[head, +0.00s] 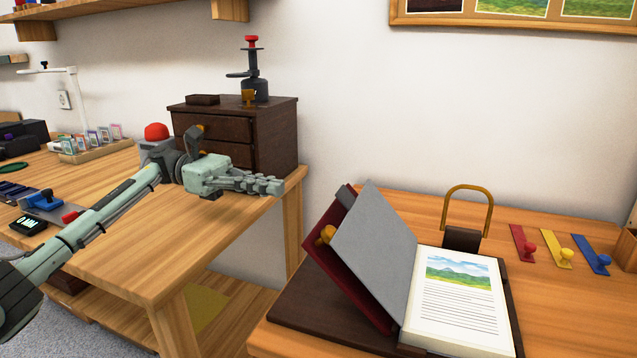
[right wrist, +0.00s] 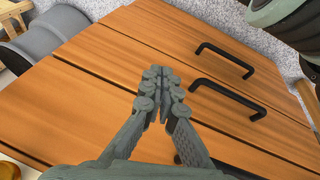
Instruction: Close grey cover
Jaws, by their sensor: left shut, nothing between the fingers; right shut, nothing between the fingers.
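The grey cover (head: 375,255) belongs to a book-like object on the right table. It stands open, tilted up and leaning left, with a dark red panel (head: 345,275) behind it and a brass knob (head: 326,235) at its left. The open page (head: 462,300) to its right shows a landscape picture and lines of text. My left gripper (head: 272,186) is shut and empty over the left table, left of the cover and apart from it. My right gripper (right wrist: 160,88) is shut and empty in the right wrist view, in front of wooden drawer fronts; it is out of the head view.
A dark base board (head: 290,309) lies under the book. A brass loop on a dark block (head: 462,238) stands behind the page. Red, yellow and blue knobbed strips (head: 556,248) lie at right. A dark drawer chest (head: 275,140) stands behind my left gripper. Black handles (right wrist: 228,98) stick out from the drawers.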

